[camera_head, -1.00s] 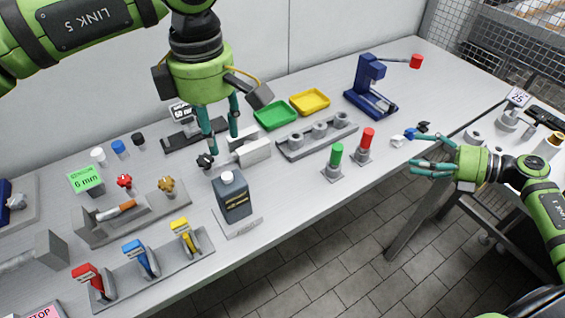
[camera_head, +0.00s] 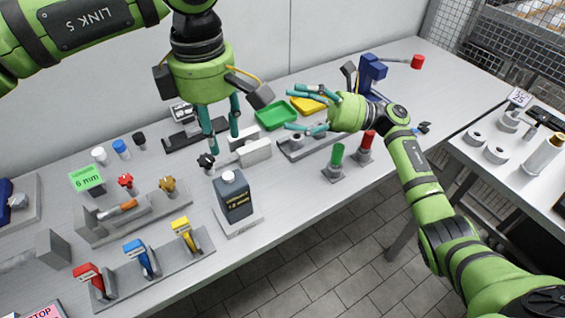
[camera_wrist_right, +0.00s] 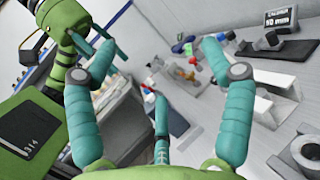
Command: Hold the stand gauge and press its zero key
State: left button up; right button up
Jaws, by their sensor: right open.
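I cannot tell for certain which object is the stand gauge. A dark box with yellow lettering and a pale top (camera_head: 234,197) stands upright on a light plate, in front of my left gripper. My left gripper (camera_head: 224,146) points down over the table with its fingers apart, and I see nothing between them; their tips are near a grey block (camera_head: 256,153). My right gripper (camera_head: 289,108) is open and empty over the grey holder with rings (camera_head: 293,152). Its spread fingers fill the right wrist view (camera_wrist_right: 158,60). No zero key can be made out.
The green tray (camera_head: 275,117) and yellow tray (camera_head: 308,105) lie behind the right gripper. A green peg (camera_head: 337,156) and red peg (camera_head: 367,140) stand near the front edge. A blue press (camera_head: 371,70) is behind the right arm. Coloured clamps (camera_head: 143,258) stand front left.

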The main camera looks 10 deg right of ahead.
jog(key=s+a+f+n+g+h, duration=0.3)
jog(key=s+a+f+n+g, duration=0.2)
jog(key=n+g, duration=0.1)
jog(key=n+g+h, duration=0.3)
jog(key=h, duration=0.1)
send_near(224, 212)
jog(key=x, duration=0.6)
jog(key=shift+s+a+r, duration=0.1)
jog(key=shift+s+a, duration=0.1)
jog(key=shift+a, duration=0.15)
jog(key=c, duration=1.1)
pick_arm(q)
grip_shut()
